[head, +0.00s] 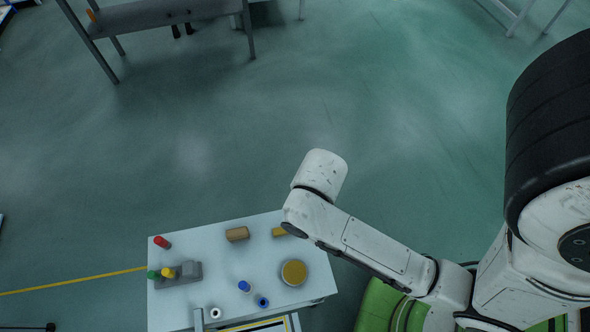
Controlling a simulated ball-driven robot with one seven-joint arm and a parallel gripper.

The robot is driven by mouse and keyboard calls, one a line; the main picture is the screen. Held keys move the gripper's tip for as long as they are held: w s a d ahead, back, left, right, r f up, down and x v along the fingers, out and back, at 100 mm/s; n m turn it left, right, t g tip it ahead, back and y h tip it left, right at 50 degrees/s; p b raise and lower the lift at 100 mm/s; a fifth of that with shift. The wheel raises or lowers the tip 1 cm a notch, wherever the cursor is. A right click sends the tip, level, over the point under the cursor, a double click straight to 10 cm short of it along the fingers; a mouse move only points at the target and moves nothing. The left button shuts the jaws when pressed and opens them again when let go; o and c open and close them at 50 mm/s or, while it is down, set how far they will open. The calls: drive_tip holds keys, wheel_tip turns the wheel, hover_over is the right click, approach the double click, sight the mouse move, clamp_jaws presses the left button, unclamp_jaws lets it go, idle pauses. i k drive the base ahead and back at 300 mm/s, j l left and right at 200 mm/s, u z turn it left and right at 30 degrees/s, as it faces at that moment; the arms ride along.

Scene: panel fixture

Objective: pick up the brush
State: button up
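I cannot make out a brush for certain. A tan-brown block-like piece (237,233) lies near the far edge of the white table (205,251). A small yellow piece (279,231) lies to its right, partly hidden by my arm, so its full shape does not show. Either could be the brush, but no bristles are visible. My white arm reaches in from the right, over the table's far right corner. My gripper is not visible in this view.
The table also holds a red cylinder (162,242), a grey holder (188,272) with green and yellow pieces, a round yellow-topped item (294,272), a blue-capped bottle (245,287), a dark blue piece (262,302) and a white roll (215,313). Open floor lies beyond.

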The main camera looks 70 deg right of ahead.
sight(242, 234)
drive_tip(key=k+l+u, duration=0.2)
drive_tip(key=k+l, duration=0.15)
drive_tip(key=i+l+u, duration=0.2)
drive_tip(key=l+u, duration=0.3)
drive_tip(key=l, duration=0.45)
drive_tip(key=l+u, duration=0.5)
drive_tip(key=l, duration=0.45)
drive_tip(key=i+l, duration=0.05)
